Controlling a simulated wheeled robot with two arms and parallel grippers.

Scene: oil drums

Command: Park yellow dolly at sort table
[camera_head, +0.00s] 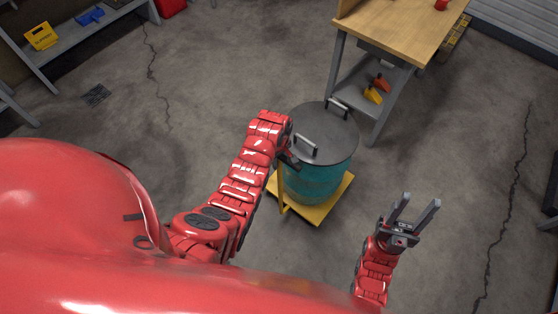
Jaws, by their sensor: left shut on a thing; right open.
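The yellow dolly (319,213) stands on the concrete floor near the middle of the view. A teal drum (318,185) with a grey lid and two handles stands on it. A yellow post rises at the dolly's left side. My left gripper (289,160) is shut beside the drum at this post, seemingly on the dolly's handle; my arm partly hides the grip. The wooden-topped sort table (400,30) is just beyond the drum, at upper right. My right gripper (414,212) is open and empty, to the right of the dolly and apart from it.
The table's lower shelf holds orange and yellow tools (374,93). A red object (441,5) is on the tabletop. A grey shelf (75,40) with a yellow item (41,36) is at upper left.

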